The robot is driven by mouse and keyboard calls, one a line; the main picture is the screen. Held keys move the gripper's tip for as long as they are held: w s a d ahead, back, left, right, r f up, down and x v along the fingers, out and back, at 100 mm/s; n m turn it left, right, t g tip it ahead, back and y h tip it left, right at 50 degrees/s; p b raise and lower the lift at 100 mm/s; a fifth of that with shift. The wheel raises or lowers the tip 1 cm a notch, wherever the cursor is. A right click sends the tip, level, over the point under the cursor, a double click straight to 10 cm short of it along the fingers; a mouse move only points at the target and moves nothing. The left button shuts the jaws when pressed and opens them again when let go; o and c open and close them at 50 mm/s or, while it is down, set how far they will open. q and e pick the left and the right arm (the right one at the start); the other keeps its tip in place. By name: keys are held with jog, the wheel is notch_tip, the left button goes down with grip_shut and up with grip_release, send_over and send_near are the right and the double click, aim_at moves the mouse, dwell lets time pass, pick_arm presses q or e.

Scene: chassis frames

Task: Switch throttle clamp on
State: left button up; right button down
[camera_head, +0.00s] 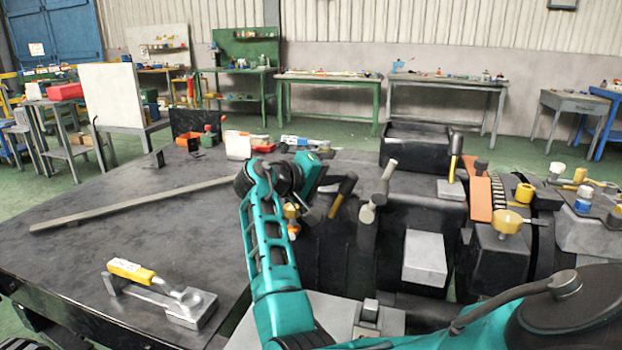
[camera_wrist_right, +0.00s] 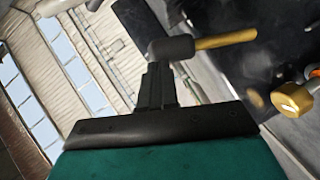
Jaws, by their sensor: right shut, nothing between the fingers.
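A clamp-like device (camera_head: 165,298) with a yellow handle (camera_head: 132,271) lies at the front left of the dark table, its handle low along a metal base. I cannot tell whether it is the throttle clamp. My right gripper (camera_head: 311,212) is over the table's middle, well to the right of and beyond this device. In the right wrist view my right gripper (camera_wrist_right: 158,85) is shut and empty. A dark-headed lever with a yellow handle (camera_wrist_right: 225,39) appears just beyond its tips; contact cannot be told. My left gripper is not in view.
A long metal bar (camera_head: 150,204) lies across the table. Dark machinery with several levers, a pale block (camera_head: 425,255) and a yellow knob (camera_head: 507,222) crowds the right. The table's left part is mostly clear. Workbenches (camera_head: 330,80) stand along the back wall.

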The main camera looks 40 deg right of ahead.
jog(key=v, duration=1.2)
jog(key=shift+w+a+r, duration=0.15)
jog(key=shift+a, duration=0.05)
